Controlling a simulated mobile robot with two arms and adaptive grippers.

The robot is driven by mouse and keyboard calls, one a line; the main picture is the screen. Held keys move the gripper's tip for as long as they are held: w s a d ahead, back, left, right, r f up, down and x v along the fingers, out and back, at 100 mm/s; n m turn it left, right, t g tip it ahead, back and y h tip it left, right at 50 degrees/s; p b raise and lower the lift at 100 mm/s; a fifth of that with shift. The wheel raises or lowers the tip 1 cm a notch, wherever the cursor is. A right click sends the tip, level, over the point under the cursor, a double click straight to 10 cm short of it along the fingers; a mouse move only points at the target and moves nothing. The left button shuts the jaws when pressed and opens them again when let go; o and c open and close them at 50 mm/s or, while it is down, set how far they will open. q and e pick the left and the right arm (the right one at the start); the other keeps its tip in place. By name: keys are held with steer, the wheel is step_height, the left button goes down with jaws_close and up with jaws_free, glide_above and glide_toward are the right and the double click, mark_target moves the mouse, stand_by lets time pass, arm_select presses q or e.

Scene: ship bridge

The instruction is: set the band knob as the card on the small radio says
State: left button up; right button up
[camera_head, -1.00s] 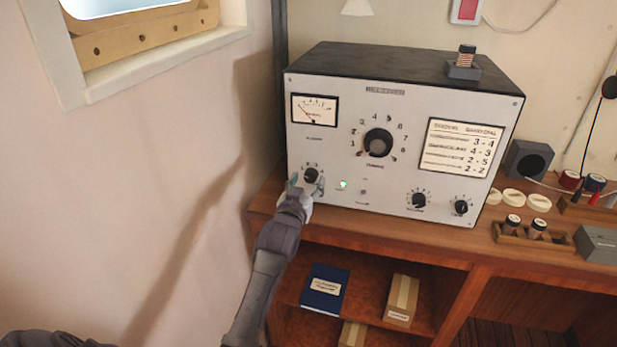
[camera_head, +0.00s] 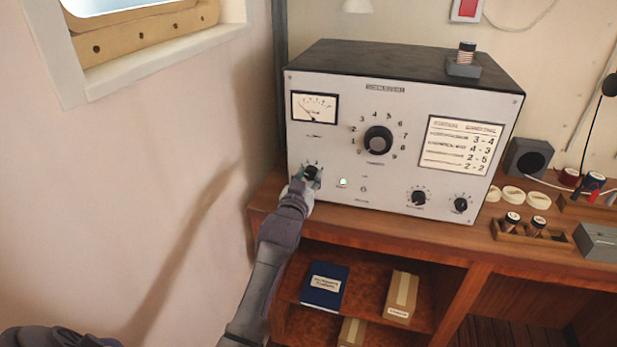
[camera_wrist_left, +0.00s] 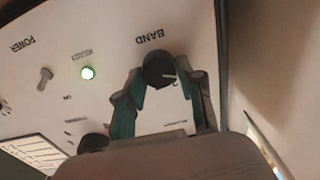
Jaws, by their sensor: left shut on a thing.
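The radio (camera_head: 340,160) is a silver-faced box with a black top, standing on the wooden desk. Its black band knob (camera_head: 312,173) is at the lower left of the face. My left gripper (camera_head: 300,188) is at this knob, with its fingers shut around it. In the left wrist view the band knob (camera_wrist_left: 159,69) sits between the teal-padded fingers, under the word BAND, with a pale pointer mark and a digit that looks like 2. The card (camera_head: 462,146) on the right of the face lists several lines with number pairs; its words are too blurred to read. My right gripper is not seen.
A large tuning knob (camera_head: 378,140), two smaller knobs and a lit green lamp (camera_head: 343,182) share the face. A plug-in coil (camera_head: 466,55) stands on top. The wall is close on the left; a speaker (camera_head: 528,160) is at right.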

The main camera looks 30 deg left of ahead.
arm_select(q)
steer(key=shift+m, duration=0.3)
steer(key=m+p, duration=0.1)
steer(key=m, duration=0.1)
steer(key=shift+m, duration=0.4)
steer(key=m+p, duration=0.1)
steer(key=m, duration=0.3)
steer(key=shift+d+m, duration=0.1)
steer(key=shift+m, duration=0.2)
steer(key=m, duration=0.5)
steer(key=shift+f+p, duration=0.15)
steer(key=shift+p, duration=0.2)
steer(key=m, duration=0.4)
steer(key=shift+d+f+m, duration=0.1)
steer(key=shift+m, duration=0.2)
steer(key=o, duration=1.1)
steer(key=shift+o, duration=0.2)
